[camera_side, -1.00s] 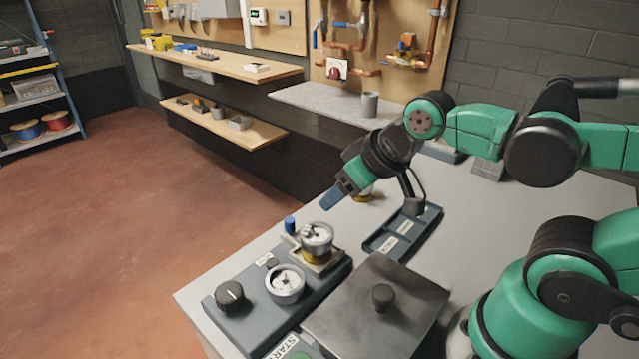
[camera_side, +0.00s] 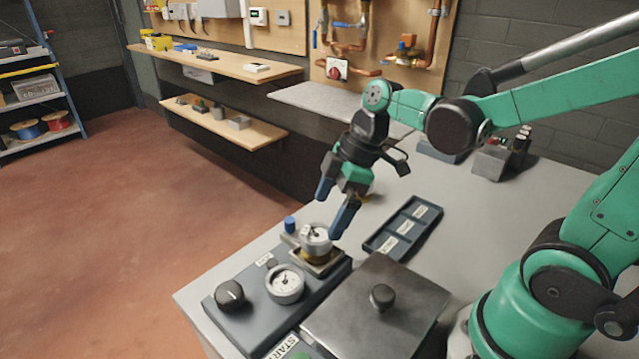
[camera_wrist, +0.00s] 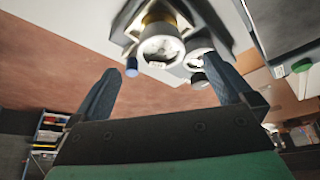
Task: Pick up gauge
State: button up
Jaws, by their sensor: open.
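A gauge (camera_side: 316,239) with a white dial and brass lower part sits on a small square holder (camera_side: 322,266) at the back of the dark control panel. I see no contact between fingers and gauge.
A blue cap (camera_side: 290,224) stands beside the holder. A black knob (camera_side: 230,295) is on the panel. A metal lid (camera_side: 376,315) with a black knob lies to the right. A labelled tray (camera_side: 403,228) sits behind, with clear table around it.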

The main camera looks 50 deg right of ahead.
aim_at(317, 233)
jog(key=shift+w+f+n, duration=0.15)
jog(key=shift+f+n, duration=0.2)
jog(key=shift+n, duration=0.25)
jog(key=shift+x, duration=2.6)
jog(key=shift+a, duration=0.15)
grip_shut()
jog(key=shift+r, duration=0.15)
